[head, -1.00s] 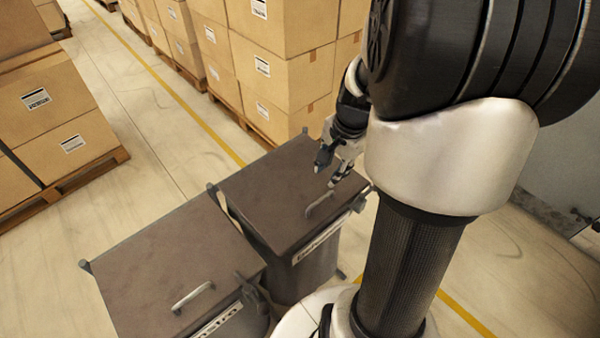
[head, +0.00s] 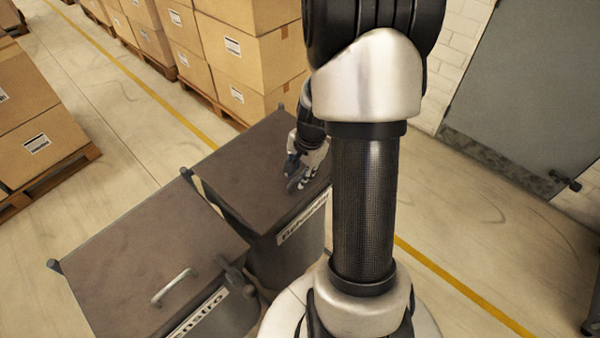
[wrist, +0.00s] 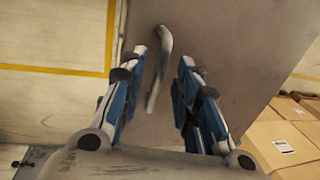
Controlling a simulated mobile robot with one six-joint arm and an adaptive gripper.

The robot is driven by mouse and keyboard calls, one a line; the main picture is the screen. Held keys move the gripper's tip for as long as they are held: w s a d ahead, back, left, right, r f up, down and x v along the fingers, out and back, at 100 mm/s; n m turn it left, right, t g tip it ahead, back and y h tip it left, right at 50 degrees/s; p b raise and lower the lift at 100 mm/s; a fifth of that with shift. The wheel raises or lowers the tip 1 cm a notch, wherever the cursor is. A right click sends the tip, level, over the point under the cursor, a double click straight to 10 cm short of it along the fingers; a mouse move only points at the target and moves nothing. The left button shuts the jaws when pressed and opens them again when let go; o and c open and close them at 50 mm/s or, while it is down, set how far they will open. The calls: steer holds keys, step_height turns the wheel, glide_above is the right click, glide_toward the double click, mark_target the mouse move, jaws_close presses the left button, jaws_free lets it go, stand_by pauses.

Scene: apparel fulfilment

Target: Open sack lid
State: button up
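Two sacks with flat brown lids stand side by side in the head view. My gripper (head: 297,184) is low over the front right part of the right sack's lid (head: 240,155), which is shut. In the wrist view my gripper (wrist: 164,58) is open, and the lid's pale bar handle (wrist: 160,70) shows between its blue-padded fingers. I cannot tell whether a finger touches the handle. The handle is hidden behind my gripper in the head view. The left sack's lid (head: 130,245) is shut too, with its bar handle (head: 173,286) in view.
Stacked cartons (head: 240,60) on pallets stand behind the sacks, and more cartons (head: 35,140) stand at the left. A grey door (head: 530,85) is at the right. The floor (head: 110,130) between the carton rows is clear.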

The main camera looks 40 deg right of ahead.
steer(key=shift+c, duration=0.6)
jaws_close()
